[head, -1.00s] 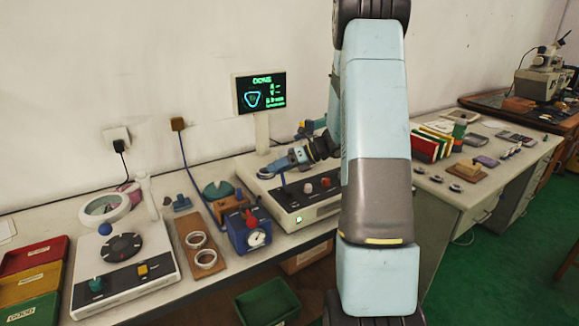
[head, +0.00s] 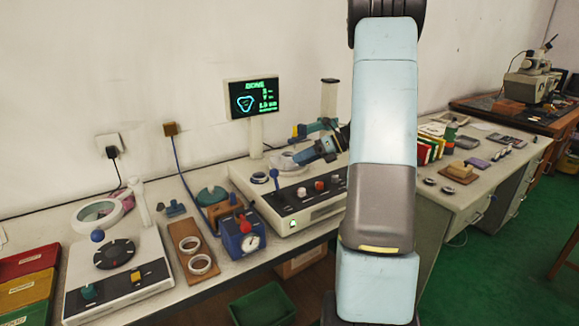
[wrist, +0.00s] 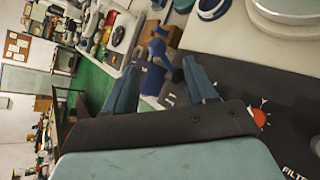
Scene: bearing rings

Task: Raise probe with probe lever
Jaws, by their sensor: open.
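The roundness machine (head: 318,214) stands on the bench. A blue-knobbed lever (head: 275,176), apparently the probe lever, rises from its front left. My gripper (head: 305,156) hangs above the machine, right of the lever and below the probe arm, apart from the lever. In the wrist view my gripper (wrist: 160,64) has its fingers spread. Blue shapes show beyond them; I cannot tell whether the lever is among them.
The display (head: 254,98) reads DONE. A red knob (head: 319,185) sits on the machine's panel. A blue dial gauge (head: 241,233) and a wooden board with two rings (head: 200,264) stand to the left. Another tester (head: 116,265) is further left. My arm hides the machine's right end.

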